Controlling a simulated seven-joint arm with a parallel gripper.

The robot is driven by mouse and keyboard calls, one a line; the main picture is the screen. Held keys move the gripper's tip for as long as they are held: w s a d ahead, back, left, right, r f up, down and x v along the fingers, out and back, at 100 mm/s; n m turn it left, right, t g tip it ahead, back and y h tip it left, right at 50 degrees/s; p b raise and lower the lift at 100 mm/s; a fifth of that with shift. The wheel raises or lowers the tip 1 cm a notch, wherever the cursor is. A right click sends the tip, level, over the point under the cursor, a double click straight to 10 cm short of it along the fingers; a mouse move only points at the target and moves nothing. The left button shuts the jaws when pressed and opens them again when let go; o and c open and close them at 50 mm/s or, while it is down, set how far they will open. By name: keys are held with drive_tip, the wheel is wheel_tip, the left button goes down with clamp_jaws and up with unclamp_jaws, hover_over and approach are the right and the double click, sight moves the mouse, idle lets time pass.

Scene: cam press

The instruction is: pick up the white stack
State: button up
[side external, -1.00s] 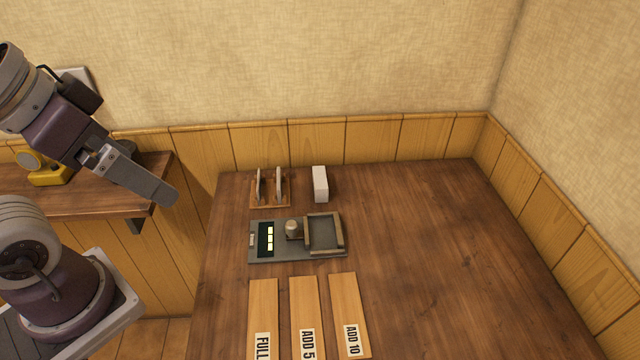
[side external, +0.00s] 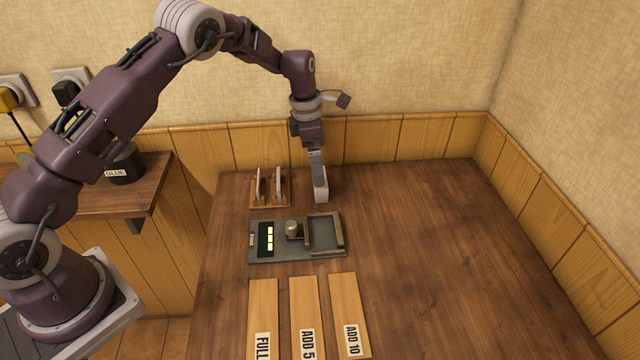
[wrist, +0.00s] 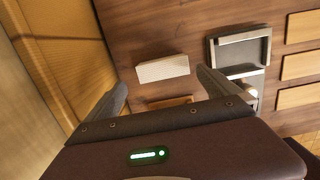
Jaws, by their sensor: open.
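The white stack (side external: 321,197) is a small upright white block at the back of the table, right of a wooden rack. My gripper (side external: 319,182) points down at it, and a finger hides its upper part in the side view. In the wrist view, the stack (wrist: 163,68) shows between the two spread fingers of my gripper (wrist: 161,78), with a gap on each side. The jaws are open and not closed on it. How far down the fingers reach alongside it is hard to tell.
The wooden rack (side external: 268,203) with two upright holders is close on the left. The grey press (side external: 332,253) with a round knob (side external: 291,227) is in front. Several labelled planks (side external: 304,310) lie nearer the front. The table's right side is clear; the panelled wall is behind.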

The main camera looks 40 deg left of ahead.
drive_tip(key=f, duration=0.2)
drive_tip(key=d+f, duration=0.1)
drive_tip(key=f, duration=0.2)
drive_tip(key=shift+w+f, duration=0.15)
drive_tip(key=shift+f, duration=0.2)
drive_tip(key=shift+c, duration=0.4)
drive_tip(key=shift+r, duration=0.1)
drive_tip(key=c, duration=1.3)
drive_tip(key=shift+o, duration=0.2)
drive_tip(key=r, duration=0.6)
drive_tip(key=d+r, duration=0.1)
drive_tip(key=r, duration=0.2)
drive_tip(key=shift+s+r, duration=0.25)
drive_tip(key=shift+r, duration=0.05)
drive_tip(key=s+d+f, duration=0.1)
drive_tip(key=s+d, duration=0.8)
drive_tip(key=s, duration=0.1)
drive_tip(key=shift+s+d+f, duration=0.2)
drive_tip(key=shift+s+f, duration=0.05)
drive_tip(key=shift+f, duration=0.05)
